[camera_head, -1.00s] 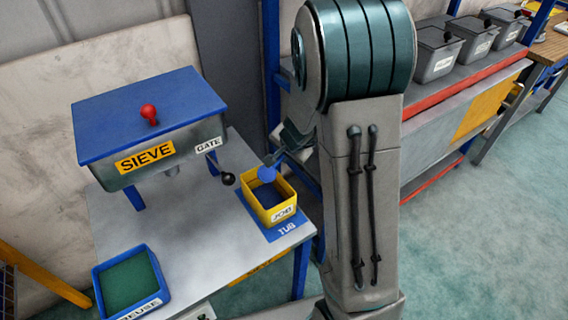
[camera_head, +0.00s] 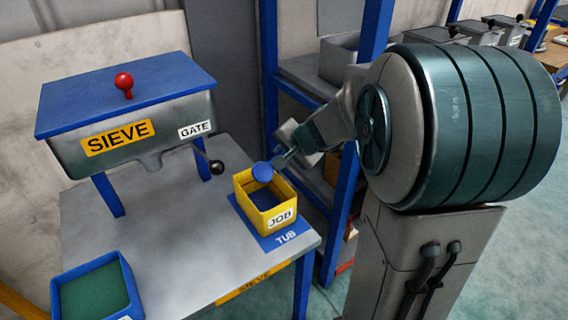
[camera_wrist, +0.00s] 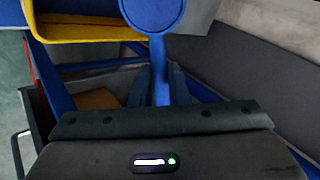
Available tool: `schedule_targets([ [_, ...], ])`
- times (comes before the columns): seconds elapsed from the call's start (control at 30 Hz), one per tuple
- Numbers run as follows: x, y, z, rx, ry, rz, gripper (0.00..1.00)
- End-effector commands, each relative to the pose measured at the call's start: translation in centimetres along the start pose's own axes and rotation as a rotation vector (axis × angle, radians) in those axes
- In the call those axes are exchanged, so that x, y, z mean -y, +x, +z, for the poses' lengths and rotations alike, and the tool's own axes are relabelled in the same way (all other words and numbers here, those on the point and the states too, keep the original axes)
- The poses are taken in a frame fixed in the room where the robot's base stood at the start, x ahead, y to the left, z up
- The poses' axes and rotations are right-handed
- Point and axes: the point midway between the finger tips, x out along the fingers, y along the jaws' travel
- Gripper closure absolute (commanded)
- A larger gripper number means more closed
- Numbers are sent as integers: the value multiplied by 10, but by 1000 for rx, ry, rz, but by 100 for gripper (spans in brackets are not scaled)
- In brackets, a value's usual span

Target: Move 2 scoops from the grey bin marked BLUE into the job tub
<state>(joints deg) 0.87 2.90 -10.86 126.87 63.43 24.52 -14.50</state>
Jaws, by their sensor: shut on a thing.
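The yellow job tub (camera_head: 262,217), labelled JOB, stands on a blue mat marked TUB at the right of the sieve table. Its inside looks dark blue. My gripper (camera_head: 288,157) is shut on the handle of a blue scoop (camera_head: 263,171), whose round bowl is over the tub's back rim. In the wrist view the scoop (camera_wrist: 160,65) stands up from between my fingers (camera_wrist: 160,88), and the yellow tub (camera_wrist: 85,30) is at upper left. I cannot tell whether the bowl holds anything. No bin marked BLUE is readable.
The sieve (camera_head: 125,115) with its red knob and gate lever (camera_head: 216,167) stands left of the tub. A blue tray with a green inside (camera_head: 95,290) is at the front left. A blue post (camera_head: 355,150) stands close by my arm. Grey bins (camera_head: 470,32) are at back right.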

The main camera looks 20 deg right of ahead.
Motion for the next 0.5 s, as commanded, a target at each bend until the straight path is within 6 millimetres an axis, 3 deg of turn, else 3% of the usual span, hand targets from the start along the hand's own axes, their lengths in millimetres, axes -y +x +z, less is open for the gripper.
schedule_targets([
  [0.5,-9,5,2,-7,-1,-150,100],
])
